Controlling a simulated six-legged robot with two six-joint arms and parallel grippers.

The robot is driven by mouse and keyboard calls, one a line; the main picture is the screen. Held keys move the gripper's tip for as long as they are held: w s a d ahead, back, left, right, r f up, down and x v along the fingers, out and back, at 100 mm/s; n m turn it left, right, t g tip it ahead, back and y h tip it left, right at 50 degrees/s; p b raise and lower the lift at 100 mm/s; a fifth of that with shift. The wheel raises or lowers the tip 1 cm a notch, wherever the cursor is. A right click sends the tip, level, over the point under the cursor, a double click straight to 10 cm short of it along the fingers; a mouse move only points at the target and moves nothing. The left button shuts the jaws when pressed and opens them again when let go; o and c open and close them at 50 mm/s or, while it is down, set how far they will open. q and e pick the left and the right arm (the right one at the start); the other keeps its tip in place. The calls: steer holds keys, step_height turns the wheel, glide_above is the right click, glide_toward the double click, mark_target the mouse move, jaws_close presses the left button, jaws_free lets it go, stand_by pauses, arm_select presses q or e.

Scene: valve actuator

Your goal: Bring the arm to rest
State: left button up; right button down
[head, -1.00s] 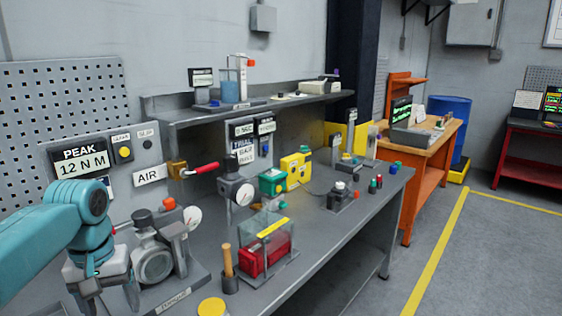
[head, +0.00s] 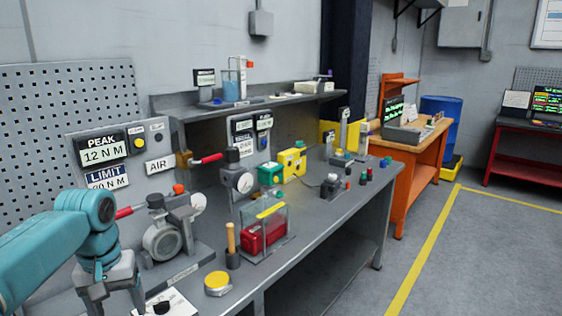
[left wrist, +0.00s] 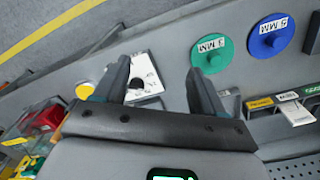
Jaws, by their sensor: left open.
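My left arm reaches in from the left in the head view, teal with a grey gripper (head: 112,300) over the near left end of the bench. The left wrist view shows its two dark fingers (left wrist: 160,85) spread apart with nothing between them. A white plate with a black knob (left wrist: 143,76) lies on the bench beyond the fingers. The grey valve actuator (head: 165,240) stands on the bench to the right of the gripper, apart from it. My right gripper is in neither view.
The grey bench (head: 315,210) holds a yellow-lidded round tin (head: 218,284), a wooden-handled tool in a holder (head: 231,242) and a red box (head: 262,235) inside a clear guard. Green (left wrist: 212,53) and blue (left wrist: 271,36) discs show in the wrist view. Open floor (head: 480,260) lies at right.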

arm_select(q)
steer(key=d+f+m+h, duration=0.1)
steer(key=d+f, duration=0.3)
steer(key=f, duration=0.5)
steer(key=s+d+f+h, duration=0.1)
steer(key=d+f, duration=0.2)
steer(key=f, duration=0.6)
steer(key=d+f+m+h, duration=0.1)
steer(key=d+f, duration=0.3)
steer(key=f, duration=0.5)
steer(key=s+d+f, duration=0.3)
steer(key=s+f, duration=0.3)
steer(key=s, duration=0.4)
steer(key=s+d+f, duration=0.4)
steer(key=s+f, duration=0.3)
steer(key=s, duration=0.2)
steer(key=shift+s+n+h, duration=0.3)
steer(key=shift+s+h, duration=0.1)
